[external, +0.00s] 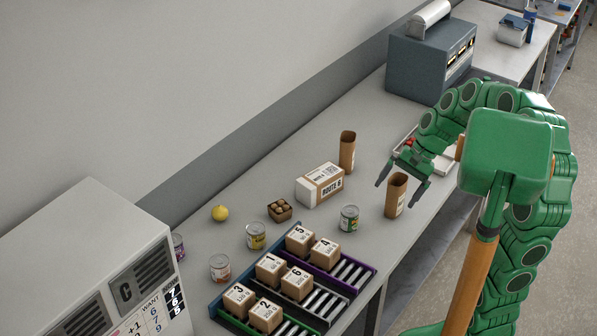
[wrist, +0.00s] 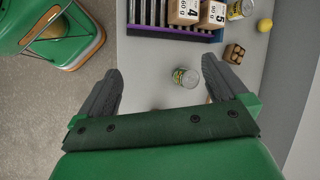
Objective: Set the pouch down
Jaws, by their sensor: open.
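Two brown kraft pouches stand upright on the grey bench in the external view. One pouch (external: 397,203) is near the front edge, close to my gripper; the other pouch (external: 347,157) stands further back. My gripper (external: 395,194) is open, with its fingers pointing down around or just behind the nearer pouch; I cannot tell which. In the wrist view my gripper (wrist: 161,68) has its fingers wide apart, and no pouch shows clearly between them. The palm hides what lies below it.
A green-labelled can (external: 349,217) stands left of the gripper, beside a ROUTE 6 carton (external: 320,184). Numbered boxes (external: 299,240) sit on roller racks (external: 352,272). A light tray (external: 442,163) with red items lies behind the gripper. A grey-blue machine (external: 422,67) stands at the back.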

